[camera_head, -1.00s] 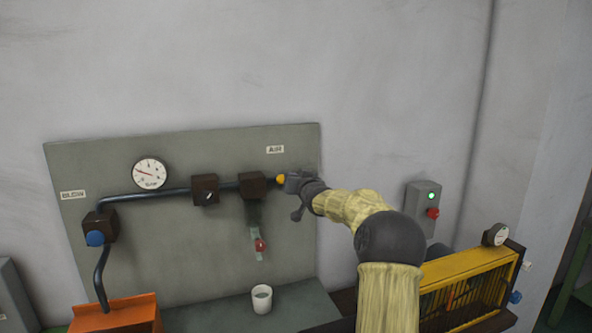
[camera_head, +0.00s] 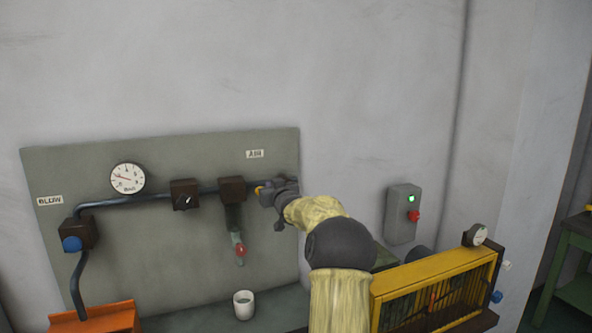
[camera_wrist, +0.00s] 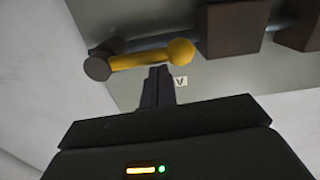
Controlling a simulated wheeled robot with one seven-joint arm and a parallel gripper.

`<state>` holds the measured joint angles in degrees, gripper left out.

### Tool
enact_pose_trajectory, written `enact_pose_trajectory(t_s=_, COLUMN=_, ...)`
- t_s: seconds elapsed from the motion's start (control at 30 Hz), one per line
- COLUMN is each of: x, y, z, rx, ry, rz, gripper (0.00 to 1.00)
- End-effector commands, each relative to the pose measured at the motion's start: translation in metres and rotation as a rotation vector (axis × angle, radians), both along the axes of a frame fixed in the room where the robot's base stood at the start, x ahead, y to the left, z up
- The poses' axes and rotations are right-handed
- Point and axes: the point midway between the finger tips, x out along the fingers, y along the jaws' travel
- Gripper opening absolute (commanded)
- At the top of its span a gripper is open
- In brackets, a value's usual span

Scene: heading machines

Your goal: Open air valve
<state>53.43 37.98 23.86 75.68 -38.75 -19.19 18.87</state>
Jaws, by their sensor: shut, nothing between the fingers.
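The yellow air valve lever (camera_wrist: 145,60) with its round knob (camera_wrist: 180,52) lies roughly along the dark pipe in the wrist view. A dark round pivot (camera_wrist: 97,69) is at its left end. In the head view only a small yellow bit of the knob (camera_head: 258,190) shows left of my gripper (camera_head: 276,192), which hides the rest. The AIR label (camera_head: 255,154) is above it on the panel. My gripper is shut and empty in the wrist view (camera_wrist: 158,72), its fingertips right beside the lever. I cannot tell if they touch it.
The grey panel (camera_head: 150,240) carries a gauge (camera_head: 127,178), brown blocks (camera_head: 184,194) and a red-tipped part (camera_head: 240,250). A white cup (camera_head: 244,305) stands below. A switch box (camera_head: 403,205) is on the wall at right, above a yellow caged unit (camera_head: 440,270).

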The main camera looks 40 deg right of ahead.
Motion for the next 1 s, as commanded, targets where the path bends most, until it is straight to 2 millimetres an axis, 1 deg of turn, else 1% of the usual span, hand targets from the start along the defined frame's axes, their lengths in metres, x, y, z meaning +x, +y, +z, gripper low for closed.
enact_pose_trajectory(t_s=0.23, x=0.000, y=0.000, z=-0.001, rx=0.001, ry=0.001, rz=0.001, gripper=0.00)
enact_pose_trajectory(t_s=0.37, x=0.000, y=0.001, z=0.003, rx=0.001, ry=0.001, rz=0.001, gripper=0.00)
enact_pose_trajectory(t_s=0.83, x=-0.004, y=0.006, z=0.046, rx=0.000, ry=0.000, rz=0.004, gripper=0.00)
enact_pose_trajectory(t_s=0.87, x=-0.009, y=0.006, z=0.039, rx=-0.001, ry=0.000, rz=0.002, gripper=0.00)
enact_pose_trajectory(t_s=1.0, x=-0.024, y=0.014, z=0.038, rx=-0.001, ry=0.000, rz=0.003, gripper=0.00)
